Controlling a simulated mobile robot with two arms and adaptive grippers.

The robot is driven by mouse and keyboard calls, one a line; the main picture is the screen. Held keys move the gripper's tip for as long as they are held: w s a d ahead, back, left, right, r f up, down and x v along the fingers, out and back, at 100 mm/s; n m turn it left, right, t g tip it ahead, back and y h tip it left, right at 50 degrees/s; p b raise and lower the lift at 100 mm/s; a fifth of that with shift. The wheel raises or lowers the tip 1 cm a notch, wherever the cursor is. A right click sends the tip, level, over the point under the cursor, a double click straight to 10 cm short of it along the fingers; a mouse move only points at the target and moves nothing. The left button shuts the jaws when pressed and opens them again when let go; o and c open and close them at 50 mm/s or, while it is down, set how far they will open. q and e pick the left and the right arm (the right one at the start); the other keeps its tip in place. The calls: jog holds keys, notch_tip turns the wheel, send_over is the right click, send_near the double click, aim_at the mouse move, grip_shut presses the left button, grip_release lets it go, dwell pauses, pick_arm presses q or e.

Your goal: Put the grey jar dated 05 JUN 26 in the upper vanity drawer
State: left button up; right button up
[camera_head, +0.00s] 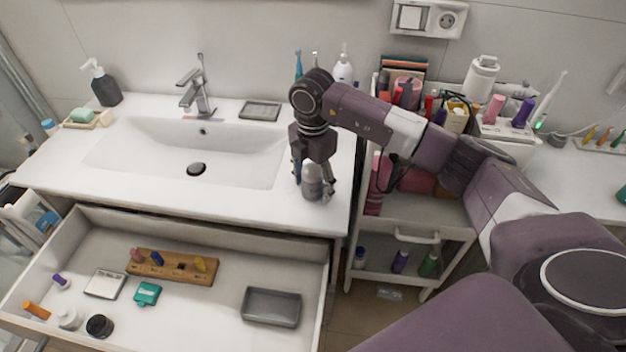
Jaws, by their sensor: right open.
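A grey jar (312,187) stands upright on the white vanity top, near its front right edge. Any date on it is too small to read. My right gripper (314,178) points down over the jar, with its open fingers on either side of it. I cannot tell whether the fingers touch the jar. The upper vanity drawer (225,237) is pulled open below the vanity top, to the left of the jar. My left gripper is not in view.
The drawer holds a wooden holder (165,270), a grey tray (271,307), a teal item (146,293), a dark round jar (99,326) and other small things. Its middle front has bare floor. A sink (190,150) lies left of my gripper. A loaded cart (422,210) stands right.

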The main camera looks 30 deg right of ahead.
jog(key=shift+c, duration=0.4)
jog(key=c, duration=1.4)
jog(key=shift+r, duration=0.1)
